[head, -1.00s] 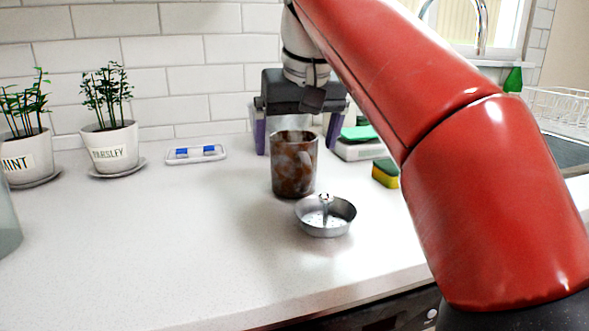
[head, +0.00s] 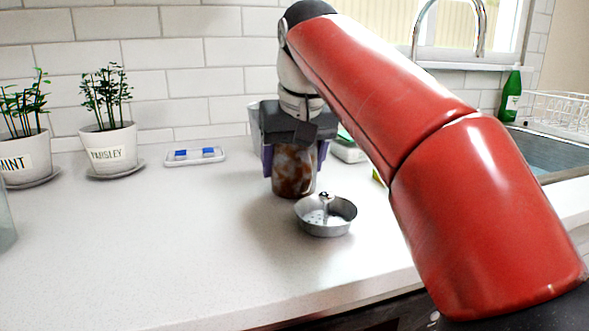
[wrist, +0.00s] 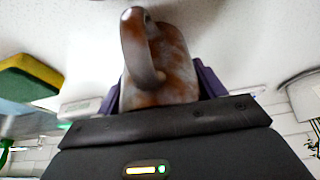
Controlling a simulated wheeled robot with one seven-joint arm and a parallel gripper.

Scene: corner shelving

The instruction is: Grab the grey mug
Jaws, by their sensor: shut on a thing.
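The mug (head: 293,175) is a mottled brown and grey, rust-like cup standing upright on the white counter. My gripper (head: 294,164) comes down over it, with its purple fingers on the left and right sides of the mug and its dark palm above the rim. The gripper is shut on the mug. In the wrist view the mug (wrist: 176,72) sits between the purple fingers, and its curved handle (wrist: 138,48) faces the camera. My gripper hides the mug's top in the head view.
A metal strainer dish (head: 326,222) is close in front of the mug. Potted mint (head: 27,155) and parsley (head: 108,150) and a blue-and-white tray (head: 195,155) stand left. A sponge (wrist: 27,80) and green bottle (head: 511,95) are right. The front left counter is clear.

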